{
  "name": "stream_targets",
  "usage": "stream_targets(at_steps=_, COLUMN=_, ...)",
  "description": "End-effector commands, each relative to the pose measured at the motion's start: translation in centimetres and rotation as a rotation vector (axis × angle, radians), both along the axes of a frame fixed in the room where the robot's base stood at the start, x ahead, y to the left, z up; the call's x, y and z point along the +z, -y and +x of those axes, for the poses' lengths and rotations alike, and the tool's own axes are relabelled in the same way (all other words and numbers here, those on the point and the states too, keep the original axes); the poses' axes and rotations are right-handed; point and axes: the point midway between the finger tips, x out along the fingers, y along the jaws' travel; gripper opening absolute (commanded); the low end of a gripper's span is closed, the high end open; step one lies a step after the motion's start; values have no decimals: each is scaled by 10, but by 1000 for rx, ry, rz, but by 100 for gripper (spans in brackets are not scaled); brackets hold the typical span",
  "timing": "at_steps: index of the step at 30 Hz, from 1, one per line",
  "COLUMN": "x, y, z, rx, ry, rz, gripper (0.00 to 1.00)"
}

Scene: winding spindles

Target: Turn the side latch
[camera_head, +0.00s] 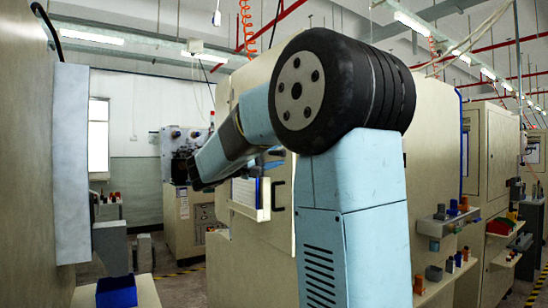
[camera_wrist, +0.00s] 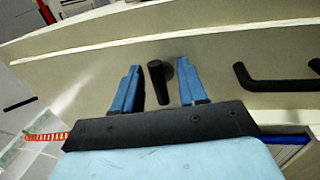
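The side latch (camera_wrist: 156,84) is a short black lever on a round black base, on a cream cabinet face (camera_wrist: 90,82) in the wrist view. My gripper (camera_wrist: 159,70) has two light-blue fingers, spread apart, one on each side of the latch. Gaps show between the latch and both fingers, so the gripper is open and holds nothing. In the head view my arm covers part of the cream cabinet (camera_head: 240,262), and I cannot make out the latch there.
A black bar handle (camera_wrist: 282,85) is fixed to the cabinet right of the latch. In the head view a white holder with a blue edge (camera_head: 245,193) sticks out from the cabinet. A blue bin (camera_head: 116,292) stands at lower left. Shelves with small parts (camera_head: 447,222) are at right.

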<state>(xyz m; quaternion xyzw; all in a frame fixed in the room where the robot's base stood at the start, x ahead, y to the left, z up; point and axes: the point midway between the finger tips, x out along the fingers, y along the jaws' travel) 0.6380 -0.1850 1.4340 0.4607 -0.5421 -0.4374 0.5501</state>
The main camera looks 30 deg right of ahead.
Motion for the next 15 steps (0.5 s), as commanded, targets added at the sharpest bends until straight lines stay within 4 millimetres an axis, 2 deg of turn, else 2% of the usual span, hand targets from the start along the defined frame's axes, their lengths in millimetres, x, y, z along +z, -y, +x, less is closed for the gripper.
stream_targets(at_steps=8, x=-1, y=-9, z=0, rx=3, ry=1, rz=-1, gripper=42)
stream_targets(at_steps=15, x=-9, y=-49, z=0, rx=6, ry=1, rz=-1, gripper=42)
